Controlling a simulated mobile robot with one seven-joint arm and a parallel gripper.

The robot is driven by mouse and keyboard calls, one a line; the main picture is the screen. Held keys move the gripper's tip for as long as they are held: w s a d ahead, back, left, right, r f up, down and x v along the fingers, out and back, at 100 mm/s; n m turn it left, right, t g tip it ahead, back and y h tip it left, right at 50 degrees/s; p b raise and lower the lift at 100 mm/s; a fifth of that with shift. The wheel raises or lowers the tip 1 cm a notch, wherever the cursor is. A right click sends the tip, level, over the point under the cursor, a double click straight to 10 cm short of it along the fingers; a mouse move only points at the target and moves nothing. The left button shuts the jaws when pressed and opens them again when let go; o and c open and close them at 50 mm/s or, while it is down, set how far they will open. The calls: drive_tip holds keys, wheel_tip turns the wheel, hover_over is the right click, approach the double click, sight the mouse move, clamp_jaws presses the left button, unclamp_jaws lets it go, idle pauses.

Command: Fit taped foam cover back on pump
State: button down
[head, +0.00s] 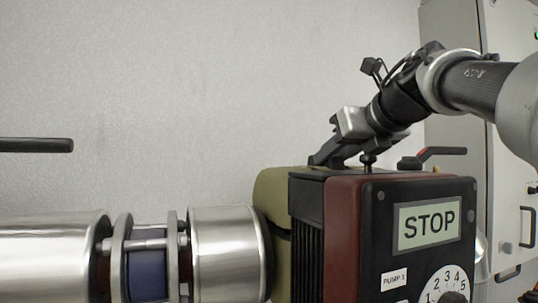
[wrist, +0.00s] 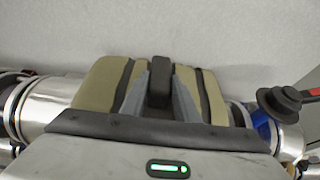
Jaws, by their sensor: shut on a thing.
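The tan foam cover (wrist: 101,84) with dark tape bands spans most of the middle of the wrist view, between silver pipe sections. My gripper (wrist: 159,88) is shut on a dark upright grip at the cover's middle, one grey finger on each side. In the head view, the cover (head: 271,198) shows as a tan edge behind the pump's control box (head: 345,240), which hides most of it. My gripper (head: 322,158) reaches down behind the box's top there. Whether the cover is fully seated on the pump cannot be told.
Silver-clad pipe (head: 228,250) with a flanged joint (head: 148,275) runs to the left. A red-handled valve (head: 440,152) stands right of my gripper. A grey cabinet (head: 510,200) is at the right. A dark lever (head: 35,145) juts in at left. The wall behind is bare.

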drive_tip(key=shift+f, duration=0.15)
drive_tip(key=shift+f+b, duration=0.45)
drive_tip(key=shift+f, duration=0.2)
unclamp_jaws()
idle(0.4)
idle(0.5)
drive_tip(key=shift+p+v, duration=0.85)
drive_tip(key=shift+v, duration=2.7)
drive_tip(key=shift+w, duration=0.1)
